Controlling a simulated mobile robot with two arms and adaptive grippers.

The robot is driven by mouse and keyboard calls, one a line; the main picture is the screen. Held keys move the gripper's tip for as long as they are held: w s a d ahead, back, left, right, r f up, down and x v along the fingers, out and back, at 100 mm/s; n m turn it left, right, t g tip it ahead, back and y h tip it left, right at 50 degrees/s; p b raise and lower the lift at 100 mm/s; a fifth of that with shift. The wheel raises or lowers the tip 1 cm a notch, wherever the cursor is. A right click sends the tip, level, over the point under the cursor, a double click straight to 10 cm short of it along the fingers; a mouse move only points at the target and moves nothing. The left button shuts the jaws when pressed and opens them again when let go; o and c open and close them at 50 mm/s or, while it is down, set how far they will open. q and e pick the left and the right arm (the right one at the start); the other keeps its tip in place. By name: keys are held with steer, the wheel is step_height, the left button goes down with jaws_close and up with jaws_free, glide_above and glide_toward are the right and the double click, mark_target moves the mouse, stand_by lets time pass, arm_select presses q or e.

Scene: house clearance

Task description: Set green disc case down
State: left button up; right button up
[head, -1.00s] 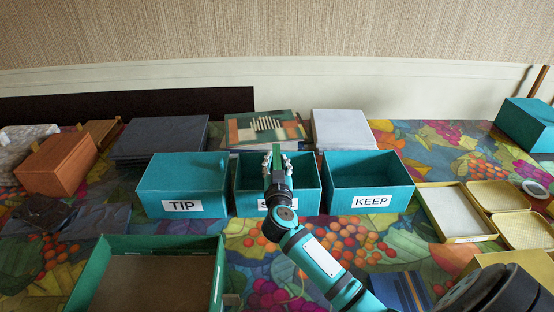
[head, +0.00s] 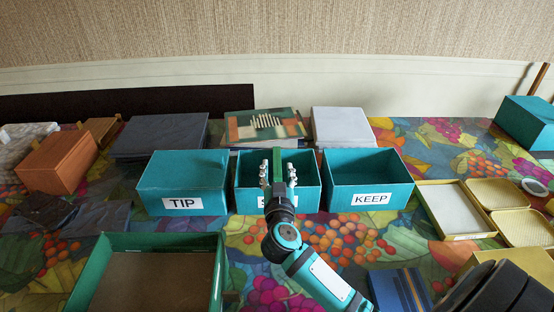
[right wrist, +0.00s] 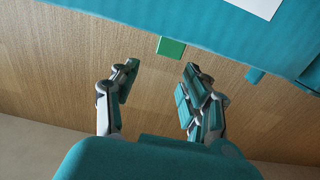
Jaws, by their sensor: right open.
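The green disc case (head: 277,163) shows as a narrow green strip between the spread fingers of my right gripper (head: 278,172), over the middle teal bin (head: 308,181). In the right wrist view a small green end of the case (right wrist: 172,47) shows just beyond the open fingers (right wrist: 160,74), with a gap to both. The rest of it is hidden, and I cannot tell what it rests on. The middle bin's label is mostly covered by my gripper. My left gripper is not in view.
The TIP bin (head: 180,172) stands left of the middle bin and the KEEP bin (head: 369,175) right. Behind are a patterned stack (head: 263,126) and a pale stack (head: 343,128). A green-walled tray (head: 88,275) is at front left, a yellow tray (head: 464,237) at right.

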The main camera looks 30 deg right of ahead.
steer(key=v, duration=0.5)
steer(key=shift+s+a, duration=0.15)
steer(key=shift+s, duration=0.2)
